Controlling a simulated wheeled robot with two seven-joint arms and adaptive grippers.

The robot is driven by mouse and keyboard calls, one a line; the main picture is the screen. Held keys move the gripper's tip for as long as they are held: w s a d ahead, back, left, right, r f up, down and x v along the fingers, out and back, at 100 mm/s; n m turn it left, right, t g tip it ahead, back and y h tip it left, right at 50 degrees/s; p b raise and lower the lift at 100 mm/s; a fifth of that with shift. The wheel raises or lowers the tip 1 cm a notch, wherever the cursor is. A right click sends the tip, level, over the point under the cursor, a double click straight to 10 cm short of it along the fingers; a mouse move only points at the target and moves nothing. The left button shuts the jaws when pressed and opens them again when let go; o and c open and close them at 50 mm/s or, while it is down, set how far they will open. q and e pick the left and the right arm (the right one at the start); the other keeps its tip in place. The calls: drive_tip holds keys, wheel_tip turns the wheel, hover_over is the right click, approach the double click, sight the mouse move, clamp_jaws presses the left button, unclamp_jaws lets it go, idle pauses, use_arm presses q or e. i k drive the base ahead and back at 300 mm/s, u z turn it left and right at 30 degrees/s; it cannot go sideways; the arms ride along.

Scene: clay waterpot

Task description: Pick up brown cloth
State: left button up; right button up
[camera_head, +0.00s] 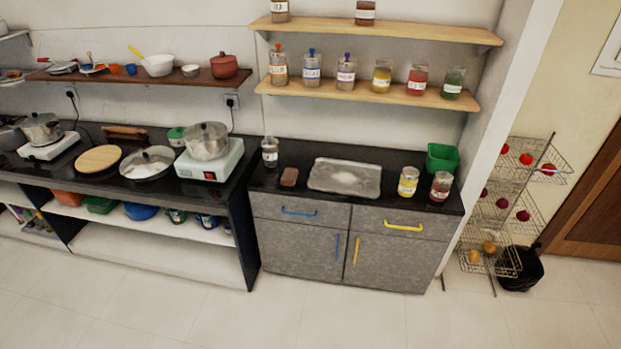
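A small brown folded-looking piece (289,177) lies flat on the black counter, left of the metal tray. It looks like the brown cloth, but it is too small to tell cloth from a block or sponge. A longer brown item (125,131) lies at the back of the left counter by the wall; its material cannot be told. Neither of my grippers shows in the head view.
The metal tray (344,177), jars (408,181) and a green bin (442,158) share the right counter (318,148). A pot on a white stove (210,160) stands to the left. Shelves with jars (380,93) hang above. Floor (330,318) in front is clear.

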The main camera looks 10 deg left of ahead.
sight(290, 176)
drive_tip(key=u, duration=0.55)
drive_tip(key=i, duration=1.9)
drive_tip(key=z, duration=0.45)
